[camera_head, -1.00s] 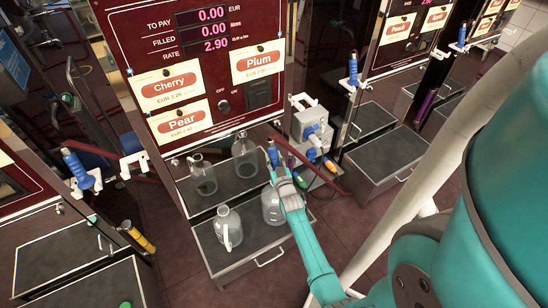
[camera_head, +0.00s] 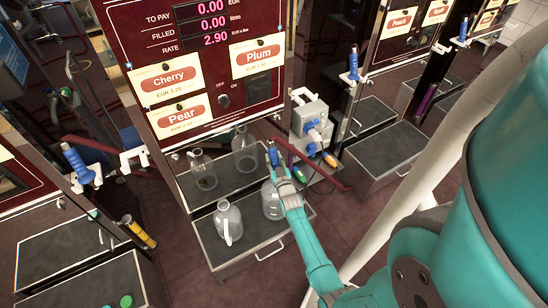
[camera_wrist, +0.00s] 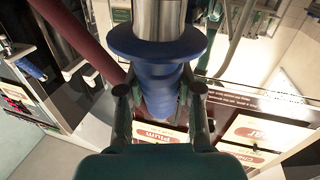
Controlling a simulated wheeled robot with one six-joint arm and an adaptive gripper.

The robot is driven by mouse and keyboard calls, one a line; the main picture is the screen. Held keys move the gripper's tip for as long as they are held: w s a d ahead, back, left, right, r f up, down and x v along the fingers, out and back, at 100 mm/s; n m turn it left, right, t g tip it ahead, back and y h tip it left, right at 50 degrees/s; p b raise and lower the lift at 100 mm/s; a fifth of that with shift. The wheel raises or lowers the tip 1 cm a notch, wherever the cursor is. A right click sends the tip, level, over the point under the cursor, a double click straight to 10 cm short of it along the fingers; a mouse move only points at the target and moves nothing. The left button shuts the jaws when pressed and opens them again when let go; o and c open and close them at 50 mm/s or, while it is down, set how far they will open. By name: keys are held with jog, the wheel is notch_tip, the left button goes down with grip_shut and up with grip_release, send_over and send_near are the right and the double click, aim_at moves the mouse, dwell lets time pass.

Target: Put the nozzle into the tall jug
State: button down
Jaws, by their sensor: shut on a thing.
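My gripper (camera_head: 277,171) is shut on the blue nozzle (camera_head: 273,156), whose blue grip and flange also show in the wrist view (camera_wrist: 158,65). It holds the nozzle above the front right jug (camera_head: 271,201), which is partly hidden by my gripper. A handled jug (camera_head: 228,223) stands at the front left. Two clear glass vessels stand behind, one on the left (camera_head: 202,171) and one on the right (camera_head: 245,151). I cannot tell for certain which is the tall jug. The nozzle's tip is hidden in the head view, and no spout is seen inside a jug.
The pump panel (camera_head: 215,75) with Cherry, Plum and Pear labels rises behind the jugs. A grey holder box (camera_head: 311,120) with a blue connector is to the right. A red bar (camera_head: 322,172) crosses near my gripper. A drawer unit (camera_head: 385,160) stands at right.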

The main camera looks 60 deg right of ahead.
jog(key=shift+f, duration=1.3)
jog(key=c, duration=0.7)
grip_release()
jog(key=shift+f, duration=0.1)
jog(key=v, duration=1.2)
